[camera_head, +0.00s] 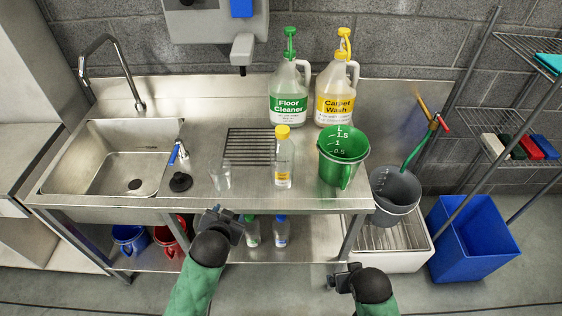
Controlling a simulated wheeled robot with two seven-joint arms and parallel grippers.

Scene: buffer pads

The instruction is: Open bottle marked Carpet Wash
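The Carpet Wash jug (336,92) stands upright at the back of the steel counter, with a yellow label and a yellow pump top (344,44). Its handle is on the right side. A green measuring jug (342,160) stands in front of it. A smaller clear bottle with a yellow cap (283,157) stands further forward; its label is too small to read. My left gripper (228,216) is at the counter's front edge, below a clear glass. My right gripper (342,279) is low, in front of the counter. Both are apart from the jug, with their finger gaps unclear.
The Floor Cleaner jug (289,92) with a green pump stands left of Carpet Wash. A wire rack (249,147), a clear glass (221,178) and a sink (110,160) are on the counter. A grey bucket (395,192) is at the right end. Shelving stands further right.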

